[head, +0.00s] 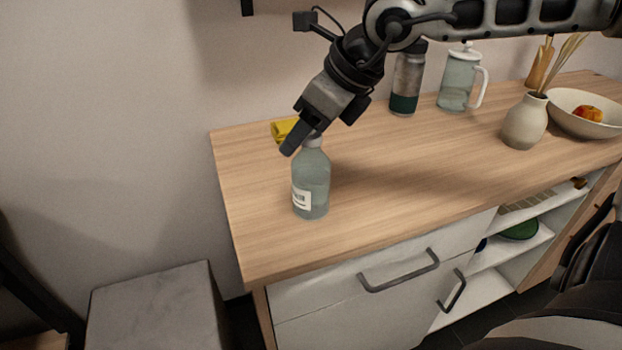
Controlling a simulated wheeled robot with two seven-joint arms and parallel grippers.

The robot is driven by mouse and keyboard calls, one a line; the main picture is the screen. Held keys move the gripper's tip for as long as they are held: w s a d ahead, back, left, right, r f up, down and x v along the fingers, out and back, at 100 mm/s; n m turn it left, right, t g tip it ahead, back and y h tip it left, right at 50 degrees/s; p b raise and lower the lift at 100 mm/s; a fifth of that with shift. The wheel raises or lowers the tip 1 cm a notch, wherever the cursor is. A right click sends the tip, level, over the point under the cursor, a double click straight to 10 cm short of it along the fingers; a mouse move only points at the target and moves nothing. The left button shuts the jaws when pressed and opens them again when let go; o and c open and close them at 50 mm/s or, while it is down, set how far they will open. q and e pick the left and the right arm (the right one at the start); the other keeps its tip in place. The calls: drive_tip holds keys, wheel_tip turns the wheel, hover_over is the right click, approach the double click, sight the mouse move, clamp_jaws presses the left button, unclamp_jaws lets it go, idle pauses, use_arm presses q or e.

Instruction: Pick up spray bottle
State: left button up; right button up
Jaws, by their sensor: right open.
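The spray bottle (312,183) stands upright near the left end of the wooden counter. It is translucent grey-green with a white label low on its front. My right gripper (303,146) comes down from the upper right, and its fingers are at the top of the bottle. The gripper hides the bottle's spray head. It is open, and I cannot tell whether a finger touches the bottle. My left gripper is not in view.
A yellow item (283,129) lies just behind the bottle. A flask (405,82), a glass pitcher (460,79), a vase (525,121) and a fruit bowl (575,118) stand to the right. The counter's middle (400,165) is clear.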

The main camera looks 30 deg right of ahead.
clamp_jaws()
drive_tip(key=shift+r, duration=0.2)
